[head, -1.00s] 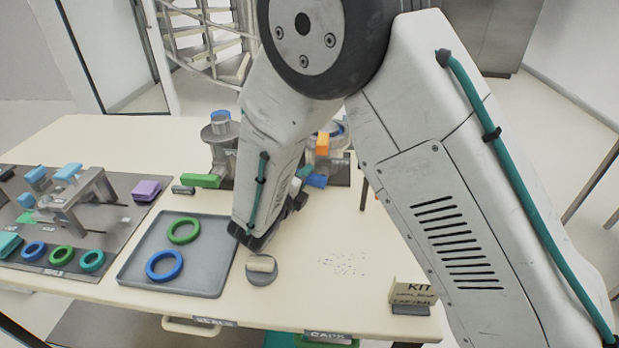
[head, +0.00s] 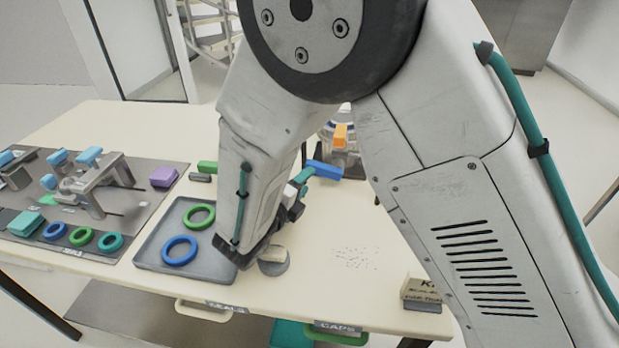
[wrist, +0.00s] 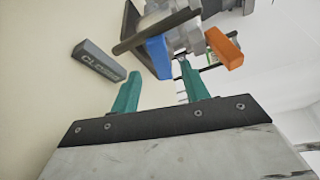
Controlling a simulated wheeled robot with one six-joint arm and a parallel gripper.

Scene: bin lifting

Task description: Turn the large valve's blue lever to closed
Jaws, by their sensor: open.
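The large valve (head: 345,150) stands at the back of the table, partly hidden behind my arm. Its blue lever (head: 325,169) points toward the front. In the wrist view the blue lever (wrist: 158,57) lies just beyond and roughly between the teal fingertips of my gripper (wrist: 159,74). The fingers are apart with nothing between them; contact with the lever cannot be told. An orange block (wrist: 224,46) sits on the valve to the right. A grey "CLOSED" marker (wrist: 98,60) lies left of the lever. In the head view my gripper (head: 302,177) is beside the blue lever.
A grey tray (head: 160,255) with a green ring (head: 201,216) and a blue ring (head: 180,250) lies left of my arm. A round grey piece (head: 274,262) is below my wrist. A green lever (head: 207,167) shows behind my arm. A kit sign (head: 425,290) stands at front right.

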